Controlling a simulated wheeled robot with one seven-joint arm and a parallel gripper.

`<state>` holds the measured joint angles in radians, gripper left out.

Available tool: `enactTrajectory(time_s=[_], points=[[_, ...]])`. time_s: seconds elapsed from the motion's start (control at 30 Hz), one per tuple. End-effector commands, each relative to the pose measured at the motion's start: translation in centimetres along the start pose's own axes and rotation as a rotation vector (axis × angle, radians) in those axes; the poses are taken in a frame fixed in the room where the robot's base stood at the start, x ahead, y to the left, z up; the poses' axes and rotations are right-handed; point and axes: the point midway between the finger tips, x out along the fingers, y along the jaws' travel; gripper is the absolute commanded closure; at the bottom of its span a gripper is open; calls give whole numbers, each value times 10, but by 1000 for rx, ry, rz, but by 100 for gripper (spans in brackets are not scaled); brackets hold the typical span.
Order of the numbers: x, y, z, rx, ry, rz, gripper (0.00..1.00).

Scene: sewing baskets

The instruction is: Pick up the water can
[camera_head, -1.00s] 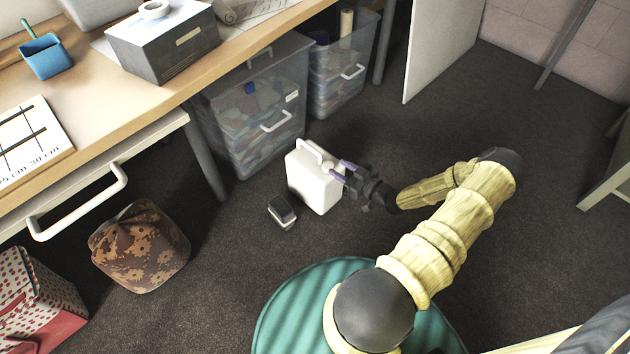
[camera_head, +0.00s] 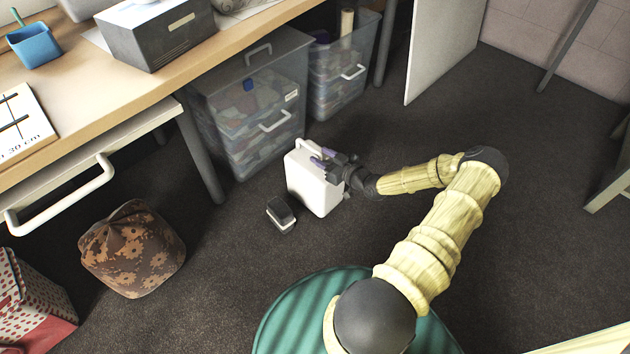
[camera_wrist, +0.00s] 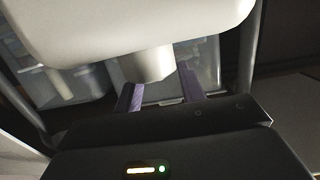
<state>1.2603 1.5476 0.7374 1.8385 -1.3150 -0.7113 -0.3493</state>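The white water can (camera_head: 313,187) stands upright on the dark carpet, with a looped handle and a short spout on top. In the wrist view its pale body (camera_wrist: 130,25) fills the upper part, and its spout (camera_wrist: 153,66) points down between the fingers. My gripper (camera_head: 322,157) is at the top right of the can, by the handle. Its two purple fingers (camera_wrist: 160,94) are spread apart, with a clear gap between them. I cannot tell whether either finger touches the can.
A small dark box (camera_head: 281,214) lies just left of the can. Clear drawer bins (camera_head: 262,120) stand behind it under the desk (camera_head: 140,85). A patterned brown bag (camera_head: 133,250) and a green round object (camera_head: 300,310) are nearer. Carpet to the right is free.

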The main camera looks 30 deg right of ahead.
Motion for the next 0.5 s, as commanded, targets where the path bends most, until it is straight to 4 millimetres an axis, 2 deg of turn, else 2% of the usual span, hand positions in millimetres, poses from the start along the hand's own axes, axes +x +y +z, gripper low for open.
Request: enactTrajectory(time_s=[0.03, 0.23, 0.5], points=[[7, 0, 5, -1, 2, 0, 60], [32, 1, 3, 0, 1, -1, 60], [39, 1, -1, 1, 0, 0, 60]])
